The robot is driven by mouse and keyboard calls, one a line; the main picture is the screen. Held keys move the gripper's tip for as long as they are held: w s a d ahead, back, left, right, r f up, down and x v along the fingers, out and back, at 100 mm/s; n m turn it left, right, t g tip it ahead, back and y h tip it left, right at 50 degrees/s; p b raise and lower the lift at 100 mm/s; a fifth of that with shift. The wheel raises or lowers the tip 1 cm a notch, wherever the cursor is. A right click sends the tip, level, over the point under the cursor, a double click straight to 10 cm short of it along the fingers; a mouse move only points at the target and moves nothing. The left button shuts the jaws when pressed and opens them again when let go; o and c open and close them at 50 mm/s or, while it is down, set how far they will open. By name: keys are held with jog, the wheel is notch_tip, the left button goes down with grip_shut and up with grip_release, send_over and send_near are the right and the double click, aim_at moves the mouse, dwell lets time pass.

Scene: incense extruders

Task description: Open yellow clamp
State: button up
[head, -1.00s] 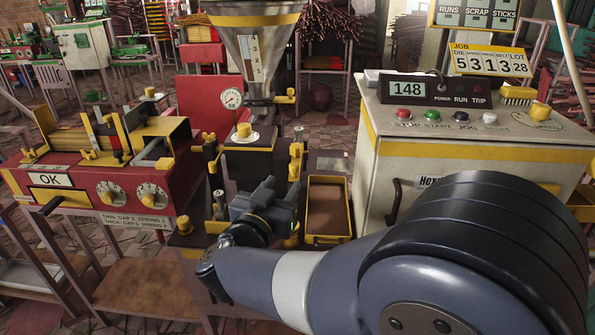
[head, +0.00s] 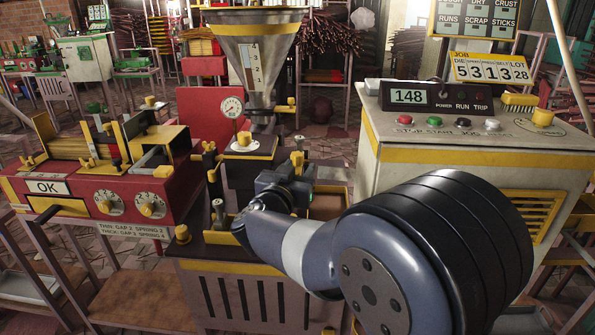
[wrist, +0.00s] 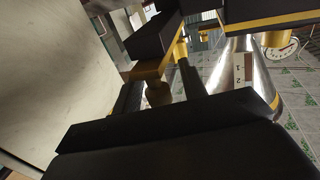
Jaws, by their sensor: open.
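A yellow and black clamp (head: 298,158) stands upright at the right side of the dark extruder block, beneath the steel hopper. Another yellow and black clamp (head: 210,160) stands at the block's left side. My gripper (head: 290,180) is just in front of the right clamp and hides its lower part. In the wrist view my gripper (wrist: 160,86) is open, with a dark finger on each side. A yellow knob-like part (wrist: 156,93) shows between the fingers. I cannot tell whether they touch it.
The steel hopper (head: 252,60) and a round gauge (head: 232,106) rise above the block. A red machine with dials (head: 100,185) stands at left. A control cabinet (head: 470,165) stands close at right, partly behind my arm. A yellow-rimmed tray (head: 330,190) is partly hidden by my gripper.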

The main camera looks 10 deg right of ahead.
jog(key=shift+c, duration=0.2)
grip_shut()
dwell(0.3)
jog(key=shift+s+a+p, duration=0.2)
jog(key=shift+s+p, duration=0.4)
jog(key=shift+p, duration=0.25)
jog(key=shift+o, duration=0.2)
grip_release()
jog(key=p+v, duration=0.1)
jog(key=v, duration=0.9)
jog(key=shift+s+a+p, duration=0.2)
jog(key=shift+s+p, duration=0.15)
